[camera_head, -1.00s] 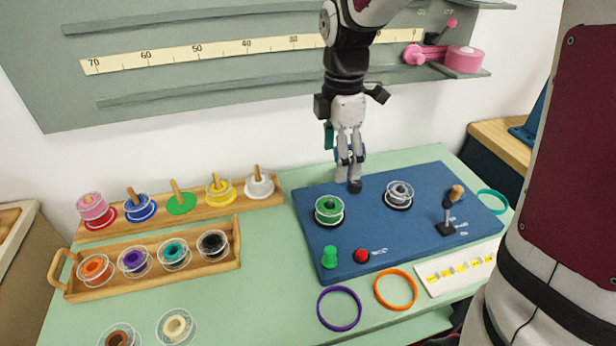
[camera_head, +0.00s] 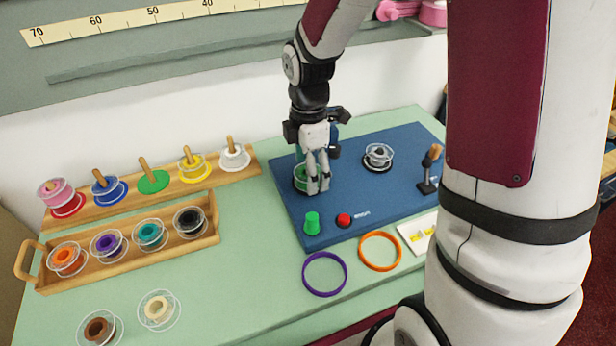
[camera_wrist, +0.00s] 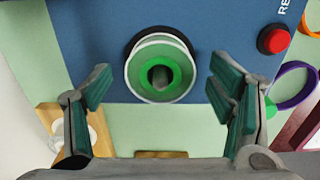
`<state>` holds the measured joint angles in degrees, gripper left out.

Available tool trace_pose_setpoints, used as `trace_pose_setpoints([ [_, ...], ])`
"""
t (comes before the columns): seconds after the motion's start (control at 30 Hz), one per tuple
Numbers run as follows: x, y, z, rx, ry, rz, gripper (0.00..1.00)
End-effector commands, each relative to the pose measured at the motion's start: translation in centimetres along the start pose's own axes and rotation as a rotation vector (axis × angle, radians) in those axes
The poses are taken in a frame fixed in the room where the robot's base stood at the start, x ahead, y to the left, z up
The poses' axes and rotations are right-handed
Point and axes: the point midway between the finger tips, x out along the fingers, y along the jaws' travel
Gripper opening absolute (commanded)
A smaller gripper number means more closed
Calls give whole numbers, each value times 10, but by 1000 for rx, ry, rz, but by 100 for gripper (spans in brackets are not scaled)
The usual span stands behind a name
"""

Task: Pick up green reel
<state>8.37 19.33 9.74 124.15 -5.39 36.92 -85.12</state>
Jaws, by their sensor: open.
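The green reel (camera_wrist: 160,68) has clear flanges and a green core with a dark centre hole. In the wrist view it lies ahead of the fingertips, roughly centred between them. In the head view the green reel (camera_head: 300,176) sits on the left part of the blue board (camera_head: 345,205), partly hidden by my fingers. My gripper (camera_head: 318,190) points down close beside the reel. In the wrist view my gripper (camera_wrist: 160,88) is open, with a finger on each side and nothing held.
A grey reel (camera_head: 379,155), a green knob (camera_head: 312,222), a red button (camera_head: 344,220) and a lever (camera_head: 430,170) are on the board. Left stand a peg rack (camera_head: 210,172) and a wooden tray (camera_head: 218,238) of reels. Purple (camera_head: 325,292) and orange rings (camera_head: 380,265) lie in front.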

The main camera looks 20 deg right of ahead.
Motion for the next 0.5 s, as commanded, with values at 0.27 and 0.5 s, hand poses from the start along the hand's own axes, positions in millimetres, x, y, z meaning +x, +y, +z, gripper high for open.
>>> trace_pose_setpoints([
  [0.27,8,0,0,1,0,1,76],
  [0.5,8,0,0,1,0,1,37],
])
